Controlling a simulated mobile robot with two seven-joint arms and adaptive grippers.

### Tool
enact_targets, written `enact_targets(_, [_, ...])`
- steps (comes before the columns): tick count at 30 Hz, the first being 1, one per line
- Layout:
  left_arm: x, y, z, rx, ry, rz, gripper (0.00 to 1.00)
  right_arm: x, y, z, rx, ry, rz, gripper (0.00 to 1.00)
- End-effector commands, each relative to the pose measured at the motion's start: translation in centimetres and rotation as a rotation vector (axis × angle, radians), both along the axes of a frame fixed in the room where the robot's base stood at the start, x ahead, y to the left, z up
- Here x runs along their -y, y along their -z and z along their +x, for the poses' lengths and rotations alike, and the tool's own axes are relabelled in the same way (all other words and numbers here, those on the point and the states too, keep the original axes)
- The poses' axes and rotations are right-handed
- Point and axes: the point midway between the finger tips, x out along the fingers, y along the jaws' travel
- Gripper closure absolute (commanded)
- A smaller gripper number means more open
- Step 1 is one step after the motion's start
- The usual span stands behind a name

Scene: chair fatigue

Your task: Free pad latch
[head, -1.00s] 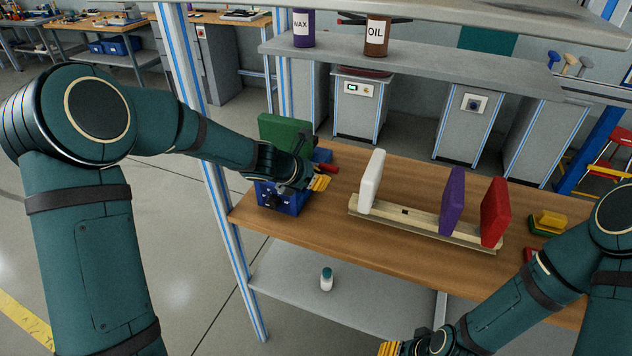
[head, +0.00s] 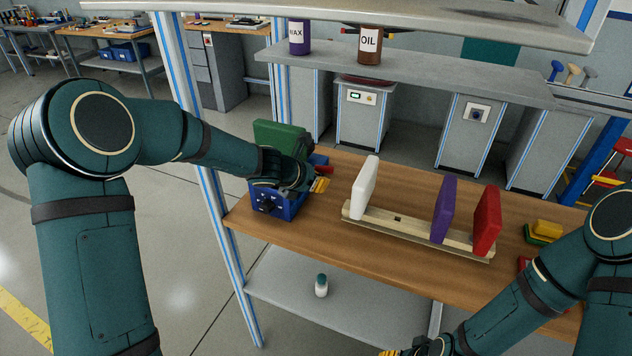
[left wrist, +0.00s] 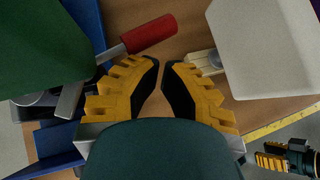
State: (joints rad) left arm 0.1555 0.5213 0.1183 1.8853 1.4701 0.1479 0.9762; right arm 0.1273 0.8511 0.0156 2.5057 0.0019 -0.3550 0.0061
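A green pad (head: 279,136) stands on a blue fixture (head: 276,204) at the left end of the bench. A red-handled metal lever (head: 325,169) sticks out to the right of the fixture. In the left wrist view the red handle (left wrist: 150,34) lies just beyond the fingertips, and the green pad (left wrist: 40,45) fills the upper left. My left gripper (head: 320,184) is over the fixture's right side. Its yellow fingers (left wrist: 160,75) are apart by a narrow gap with nothing between them. My right gripper (head: 392,352) is low at the bottom edge, mostly cut off.
A wooden rail (head: 400,222) holds a white pad (head: 364,187), a purple pad (head: 444,209) and a red pad (head: 487,220). Yellow and green blocks (head: 543,232) lie at the right. Wax (head: 299,37) and oil (head: 369,44) containers stand on the shelf above.

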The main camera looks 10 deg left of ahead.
Motion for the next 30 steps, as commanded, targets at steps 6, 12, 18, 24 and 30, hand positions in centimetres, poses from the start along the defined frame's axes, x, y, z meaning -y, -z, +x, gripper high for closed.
enact_targets(6, [0.2,0.0,0.5,-0.001,0.004,-0.001,1.0,0.0,-0.2,0.1,0.002,0.001,0.0,0.53])
enact_targets(12, [0.4,-0.1,0.9,0.003,0.008,-0.001,1.0,0.0,-0.2,0.1,0.002,0.002,0.0,0.53])
enact_targets(18, [0.5,-0.2,1.1,0.005,0.009,-0.003,1.0,0.0,-0.3,0.1,0.002,0.002,0.0,0.53])
enact_targets(24, [0.6,-0.4,1.2,0.008,0.011,-0.004,1.0,0.0,-0.3,0.1,0.002,0.002,0.0,0.53])
enact_targets(30, [0.7,-0.5,1.2,0.009,0.013,-0.004,1.0,0.0,-0.3,0.1,0.002,0.002,0.0,0.53])
